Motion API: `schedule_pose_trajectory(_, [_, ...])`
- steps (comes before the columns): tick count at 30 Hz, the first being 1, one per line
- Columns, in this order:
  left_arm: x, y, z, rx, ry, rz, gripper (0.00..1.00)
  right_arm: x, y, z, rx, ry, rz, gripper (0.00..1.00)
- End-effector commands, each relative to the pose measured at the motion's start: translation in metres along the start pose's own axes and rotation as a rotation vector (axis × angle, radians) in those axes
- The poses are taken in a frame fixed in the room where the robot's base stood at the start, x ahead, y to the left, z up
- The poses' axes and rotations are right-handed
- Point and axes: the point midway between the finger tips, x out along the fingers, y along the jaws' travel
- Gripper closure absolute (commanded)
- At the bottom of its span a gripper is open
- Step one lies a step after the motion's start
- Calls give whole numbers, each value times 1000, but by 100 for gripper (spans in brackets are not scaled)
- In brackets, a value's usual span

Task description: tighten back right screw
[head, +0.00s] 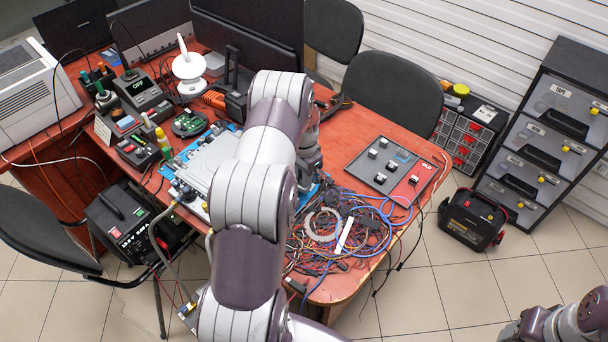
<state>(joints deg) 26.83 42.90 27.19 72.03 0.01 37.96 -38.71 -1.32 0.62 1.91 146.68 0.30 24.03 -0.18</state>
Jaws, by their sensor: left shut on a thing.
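A flat silver-grey metal plate or housing (205,160) lies on a blue mat (170,170) on the red-brown table, left of my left arm. My arm covers its right part. The back right screw cannot be made out. My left gripper (308,178) points down at the right side of the housing, mostly hidden behind my own forearm. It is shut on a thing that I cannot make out. Part of my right gripper (535,324) shows at the bottom right, away from the table; its fingers cannot be seen clearly.
A tangle of cables (335,235) lies right of my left arm, near the table's front edge. A grey tray (385,165) with small blocks is behind it. A monitor (255,35), a soldering station (140,88) and small tools crowd the back left.

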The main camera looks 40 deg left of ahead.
Motion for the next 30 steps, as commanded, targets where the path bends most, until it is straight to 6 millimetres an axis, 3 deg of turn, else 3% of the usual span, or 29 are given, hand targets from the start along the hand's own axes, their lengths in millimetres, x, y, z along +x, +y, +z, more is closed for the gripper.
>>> schedule_pose_trajectory(20, [-3, -2, -2, 52, 6, -6, 100, 0, 0, 0, 0, 0, 0, 40])
schedule_pose_trajectory(21, [-3, -2, -2, 52, 6, -6, 66, 0, 0, 0, 0, 0, 0, 40])
schedule_pose_trajectory(22, [-3, -2, -2, 52, 6, -6, 56, 0, 0, 0, 0, 0, 0, 40])
schedule_pose_trajectory(30, [-2, -1, -1, 51, 3, -3, 53, 0, 0, 0, 0, 0, 0, 40])
